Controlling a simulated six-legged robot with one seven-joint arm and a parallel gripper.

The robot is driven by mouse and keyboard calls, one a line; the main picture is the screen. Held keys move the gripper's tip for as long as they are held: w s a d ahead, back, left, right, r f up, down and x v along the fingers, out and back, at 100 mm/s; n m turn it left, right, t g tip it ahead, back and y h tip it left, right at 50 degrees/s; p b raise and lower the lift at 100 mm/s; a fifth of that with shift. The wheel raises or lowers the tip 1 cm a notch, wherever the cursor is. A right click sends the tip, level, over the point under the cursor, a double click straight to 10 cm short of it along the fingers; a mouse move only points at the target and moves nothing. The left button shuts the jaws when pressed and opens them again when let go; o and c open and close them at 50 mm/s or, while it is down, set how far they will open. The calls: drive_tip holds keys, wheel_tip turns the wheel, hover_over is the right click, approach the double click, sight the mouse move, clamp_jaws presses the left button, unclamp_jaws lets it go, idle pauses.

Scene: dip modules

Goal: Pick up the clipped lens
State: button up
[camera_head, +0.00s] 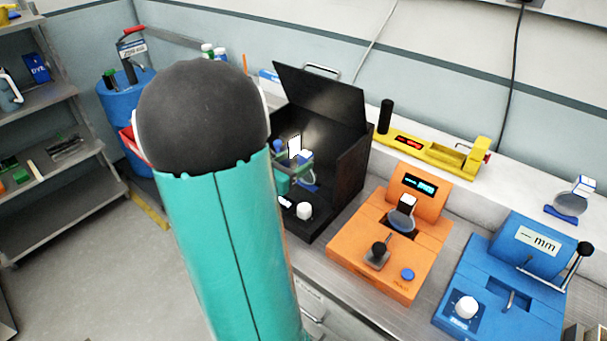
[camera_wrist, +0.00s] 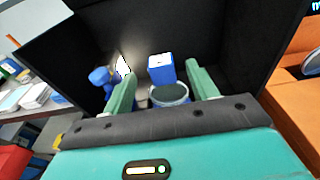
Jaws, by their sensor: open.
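A clipped lens, a round grey lens with a blue rim (camera_wrist: 170,97) and a blue-and-white block-shaped clip (camera_wrist: 161,68), is inside the black box (camera_wrist: 240,35). My gripper (camera_wrist: 162,80) is open, its two green fingers on either side of the lens and clip. I cannot tell whether the fingers touch it. In the head view my gripper (camera_head: 291,172) is inside the open-fronted black box (camera_head: 345,175), partly hidden by my arm. Another clipped lens (camera_head: 403,216) is on the orange device (camera_head: 385,250), and one more (camera_head: 570,203) lies on the white ledge at the right.
The box's lid (camera_head: 320,95) stands raised. A white knob (camera_head: 304,211) is at its front. A blue holder (camera_wrist: 103,77) and a bright panel (camera_wrist: 123,66) stand left of the lens. A yellow device (camera_head: 430,150) and a blue gauge (camera_head: 510,280) are at the right.

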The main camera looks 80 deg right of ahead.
sight(309, 153)
drive_tip(key=x, duration=0.7)
drive_tip(key=shift+r, duration=0.1)
clamp_jaws()
